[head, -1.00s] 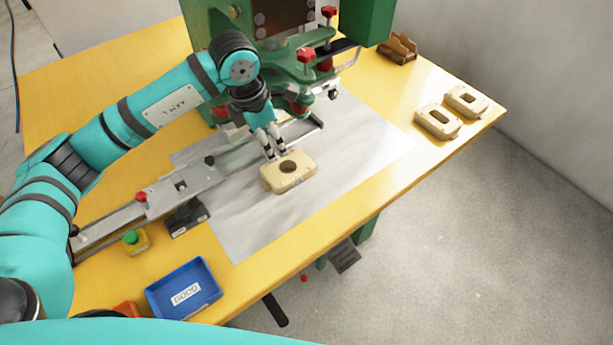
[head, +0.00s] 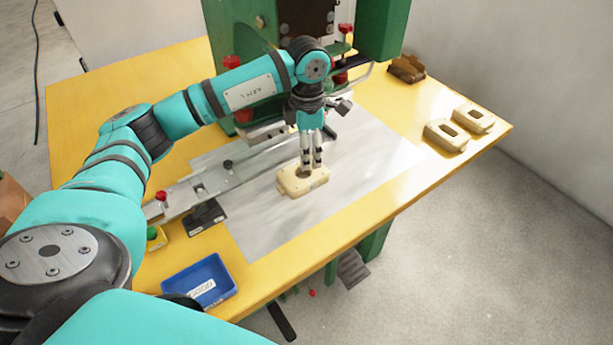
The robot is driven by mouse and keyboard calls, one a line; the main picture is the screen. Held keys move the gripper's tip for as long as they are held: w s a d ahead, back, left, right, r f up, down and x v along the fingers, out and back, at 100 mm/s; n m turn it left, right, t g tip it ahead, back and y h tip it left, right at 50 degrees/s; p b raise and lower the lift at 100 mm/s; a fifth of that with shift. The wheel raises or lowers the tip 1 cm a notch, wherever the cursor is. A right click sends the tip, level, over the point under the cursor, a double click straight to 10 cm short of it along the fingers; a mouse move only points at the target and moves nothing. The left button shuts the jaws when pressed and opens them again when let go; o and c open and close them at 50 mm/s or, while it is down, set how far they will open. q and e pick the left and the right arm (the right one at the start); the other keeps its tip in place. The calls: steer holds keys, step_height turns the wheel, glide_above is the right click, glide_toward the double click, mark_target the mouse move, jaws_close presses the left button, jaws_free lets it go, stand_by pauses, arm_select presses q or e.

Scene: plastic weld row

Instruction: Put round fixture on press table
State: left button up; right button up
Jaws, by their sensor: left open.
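The round fixture (head: 290,184), a cream block with a round hole in its top, lies flat on the grey sheet (head: 285,222) that covers part of the yellow press table (head: 412,182). My left gripper (head: 312,167) points down over the fixture, its fingers open. Its fingertips are at the top near the hole and partly hide it; I cannot tell whether they touch. My right gripper is not in view.
The green press (head: 380,28) and a metal slide rail (head: 228,172) are behind and left. Two cream fixtures with oblong holes (head: 445,138) (head: 474,120) and a brown block (head: 407,68) sit on the right. A blue tray (head: 205,280) is at the front left.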

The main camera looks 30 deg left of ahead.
arm_select(q)
glide_above(306, 181)
steer(key=f, duration=0.5)
steer(key=shift+d, duration=0.2)
steer(key=shift+f+p, duration=0.3)
steer(key=shift+f, duration=0.6)
step_height(306, 181, down, 4)
steer(key=shift+s+a+r+p, duration=0.1)
steer(key=shift+a+r+p, duration=0.1)
steer(key=shift+p, duration=0.1)
steer(key=shift+f, duration=0.55)
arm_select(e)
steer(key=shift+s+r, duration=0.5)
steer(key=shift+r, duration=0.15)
arm_select(q)
jaws_close()
